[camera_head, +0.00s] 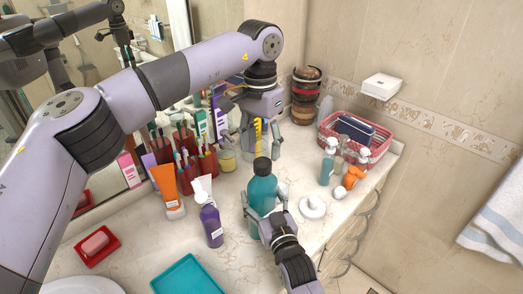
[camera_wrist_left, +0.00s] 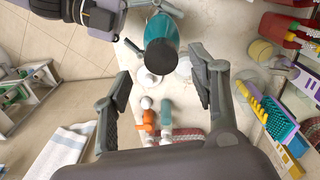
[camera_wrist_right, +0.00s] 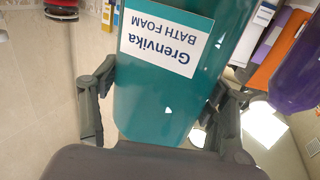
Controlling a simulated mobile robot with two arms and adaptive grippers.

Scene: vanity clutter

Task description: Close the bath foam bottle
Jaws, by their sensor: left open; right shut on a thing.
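The bath foam bottle (camera_head: 262,190) is teal and stands upright on the counter. A dark cap (camera_head: 262,166) sits on its top; I cannot tell how tightly. The cap also shows from above in the left wrist view (camera_wrist_left: 160,56). My right gripper (camera_head: 265,207) is shut on the bottle's body from the front. In the right wrist view, its fingers lie on both sides of the bottle, whose label (camera_wrist_right: 165,42) reads "Grenvika BATH FOAM".
Left of the bottle stand a purple bottle (camera_head: 211,226), an orange tube (camera_head: 167,186) and red brush holders. A teal tray (camera_head: 188,276) lies in front.

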